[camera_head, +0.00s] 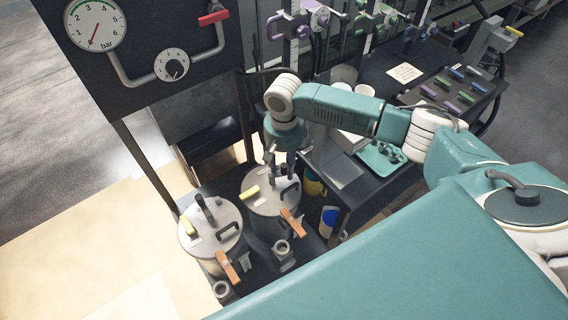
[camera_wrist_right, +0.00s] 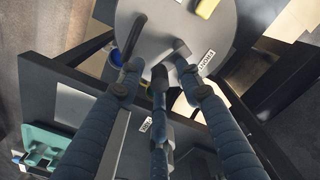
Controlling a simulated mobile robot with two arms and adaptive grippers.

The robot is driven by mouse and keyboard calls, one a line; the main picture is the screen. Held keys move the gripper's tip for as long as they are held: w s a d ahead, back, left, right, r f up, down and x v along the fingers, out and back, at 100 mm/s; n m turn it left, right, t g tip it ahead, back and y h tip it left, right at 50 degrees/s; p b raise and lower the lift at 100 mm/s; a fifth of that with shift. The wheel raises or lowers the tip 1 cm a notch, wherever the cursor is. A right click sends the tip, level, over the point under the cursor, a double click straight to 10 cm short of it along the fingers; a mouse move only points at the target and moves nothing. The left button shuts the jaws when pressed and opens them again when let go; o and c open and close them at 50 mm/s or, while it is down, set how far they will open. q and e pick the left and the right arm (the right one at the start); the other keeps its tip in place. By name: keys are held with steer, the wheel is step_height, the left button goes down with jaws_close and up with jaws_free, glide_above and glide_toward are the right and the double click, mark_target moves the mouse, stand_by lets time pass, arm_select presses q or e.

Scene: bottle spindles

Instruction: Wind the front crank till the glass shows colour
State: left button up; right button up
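Two round grey-lidded vessels stand side by side: the right one, with lid (camera_head: 262,203), and the left one, with lid (camera_head: 207,243). Each lid carries a yellow grip, dark handles and an orange lever. My right gripper (camera_head: 280,172) points down over the right vessel's lid. In the right wrist view its blue fingers (camera_wrist_right: 158,72) are spread, with the lid (camera_wrist_right: 225,35) beyond and a label that seems to read FRONT (camera_wrist_right: 206,59). Fingers partly hide the dark crank parts; I cannot tell whether they touch. My left gripper is out of view. I cannot make out the glass or its colour.
A dark panel with a bar gauge (camera_head: 95,24), a knob (camera_head: 171,65) and a red valve handle (camera_head: 213,16) stands at upper left. A bench with a teal tray (camera_head: 380,157) lies right of the vessels. Short open pipe stubs (camera_head: 282,250) stand in front.

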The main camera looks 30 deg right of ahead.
jaws_close()
steer(key=shift+w+r, duration=0.1)
steer(key=shift+w, duration=0.05)
